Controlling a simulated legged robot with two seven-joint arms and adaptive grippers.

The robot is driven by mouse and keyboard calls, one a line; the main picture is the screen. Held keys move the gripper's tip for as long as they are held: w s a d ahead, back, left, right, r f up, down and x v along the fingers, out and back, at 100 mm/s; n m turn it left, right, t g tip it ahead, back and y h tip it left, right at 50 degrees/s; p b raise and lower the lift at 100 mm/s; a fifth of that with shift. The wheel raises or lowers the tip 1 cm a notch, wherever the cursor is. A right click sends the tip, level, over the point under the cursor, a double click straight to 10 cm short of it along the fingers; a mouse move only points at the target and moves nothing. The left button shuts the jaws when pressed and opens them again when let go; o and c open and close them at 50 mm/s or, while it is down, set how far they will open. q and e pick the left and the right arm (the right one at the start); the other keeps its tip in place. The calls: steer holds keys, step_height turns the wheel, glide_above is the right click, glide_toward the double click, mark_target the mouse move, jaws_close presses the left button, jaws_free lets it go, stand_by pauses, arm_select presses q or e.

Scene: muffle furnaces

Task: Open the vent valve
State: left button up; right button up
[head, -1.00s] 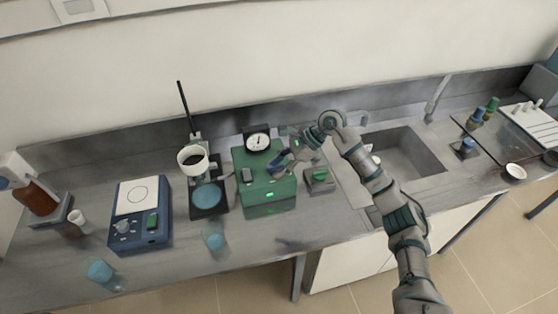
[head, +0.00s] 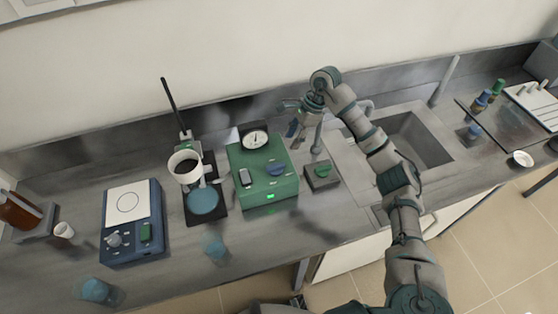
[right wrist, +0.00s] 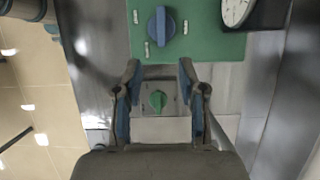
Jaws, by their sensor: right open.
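A green box (head: 262,170) with a round dial gauge (head: 255,139) on its back and a blue knob (right wrist: 160,26) on top stands on the bench. To its right sits a small grey box (head: 321,177) with a green knob (head: 322,170); which knob is the vent valve is not labelled legibly. My right gripper (head: 296,122) is open and empty, above the bench behind the two boxes in the head view. In the right wrist view its blue-padded fingers (right wrist: 159,72) stand apart on either side of the green knob (right wrist: 157,100), which shows between them; contact is not visible. My left gripper is not in view.
A stand with a white cup (head: 185,166) is left of the green box, then a blue instrument (head: 132,233). A blue beaker (head: 215,246) stands near the front edge. The sink (head: 415,140) is to the right. Bench in front of the grey box is clear.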

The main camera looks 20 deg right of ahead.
glide_above(275, 165)
steer(key=d, duration=0.2)
step_height(275, 165, down, 6)
steer(key=shift+d+f+p, duration=0.1)
steer(key=shift+f+p, duration=0.05)
steer(key=shift+p, duration=0.15)
steer(key=x, duration=0.4)
steer(key=shift+d+f, duration=0.1)
steer(key=shift+f, duration=0.1)
steer(key=shift+d+f, duration=0.1)
steer(key=shift+f, duration=0.5)
steer(key=shift+d+f, duration=0.1)
steer(key=shift+f, duration=0.1)
steer(key=shift+a+r, duration=0.1)
steer(key=shift+a, duration=0.3)
jaws_close()
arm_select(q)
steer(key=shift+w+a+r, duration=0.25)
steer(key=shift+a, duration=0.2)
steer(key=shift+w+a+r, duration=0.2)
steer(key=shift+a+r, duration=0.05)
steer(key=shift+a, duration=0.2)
